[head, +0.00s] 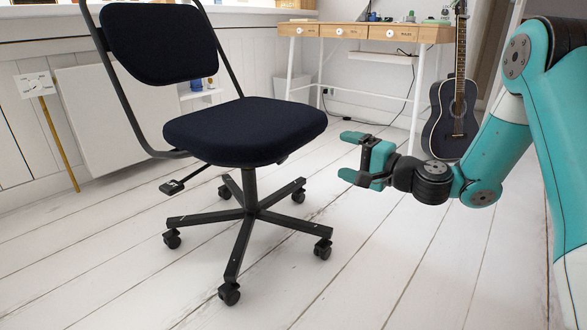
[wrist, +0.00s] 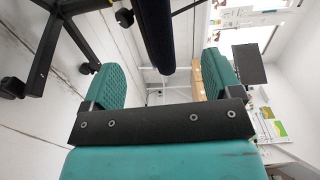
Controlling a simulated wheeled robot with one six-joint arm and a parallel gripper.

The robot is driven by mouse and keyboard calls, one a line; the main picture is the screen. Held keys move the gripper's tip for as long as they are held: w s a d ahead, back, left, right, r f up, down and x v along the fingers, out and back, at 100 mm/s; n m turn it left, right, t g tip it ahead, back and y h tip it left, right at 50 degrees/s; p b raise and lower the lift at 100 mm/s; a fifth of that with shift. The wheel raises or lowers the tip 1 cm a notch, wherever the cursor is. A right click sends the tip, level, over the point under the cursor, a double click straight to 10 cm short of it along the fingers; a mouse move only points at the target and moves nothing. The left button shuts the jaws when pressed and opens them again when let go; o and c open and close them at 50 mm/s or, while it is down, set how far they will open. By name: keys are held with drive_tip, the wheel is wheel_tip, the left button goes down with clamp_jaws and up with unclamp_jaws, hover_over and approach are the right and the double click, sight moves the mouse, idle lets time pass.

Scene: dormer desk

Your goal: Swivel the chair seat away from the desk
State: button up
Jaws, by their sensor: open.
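The office chair has a dark navy seat (head: 245,130), a matching backrest (head: 160,42) at the left and a black star base (head: 250,213) on castors. The seat's front edge points right, towards my gripper. My gripper (head: 354,157) is open and empty, right of the seat and a little lower, with a gap between them. In the wrist view, the seat (wrist: 153,38) shows as a dark edge ahead, between the two teal fingers (wrist: 160,76) and apart from them. The wooden desk (head: 365,32) with white legs stands behind, right of the chair.
A dark guitar (head: 455,115) leans by the desk's right side. A white panel (head: 118,115) and a sign on a yellow stick (head: 57,135) stand at the left wall. The white plank floor (head: 390,255) is clear in front and to the right of the chair.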

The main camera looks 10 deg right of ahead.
drive_tip(key=f, duration=0.1)
drive_tip(key=p, duration=1)
approach(299, 141)
drive_tip(key=shift+m, duration=0.3)
drive_tip(key=b+x, duration=0.2)
drive_tip(key=x, duration=0.3)
drive_tip(key=b+x, duration=0.2)
drive_tip(key=x, duration=0.4)
drive_tip(key=shift+f, duration=0.25)
drive_tip(key=shift+w+a+r, duration=0.1)
drive_tip(key=shift+w+a, duration=0.1)
drive_tip(key=shift+w, duration=0.25)
drive_tip(key=c, duration=1.3)
drive_tip(key=shift+r+t, duration=0.1)
drive_tip(key=shift+t, duration=0.2)
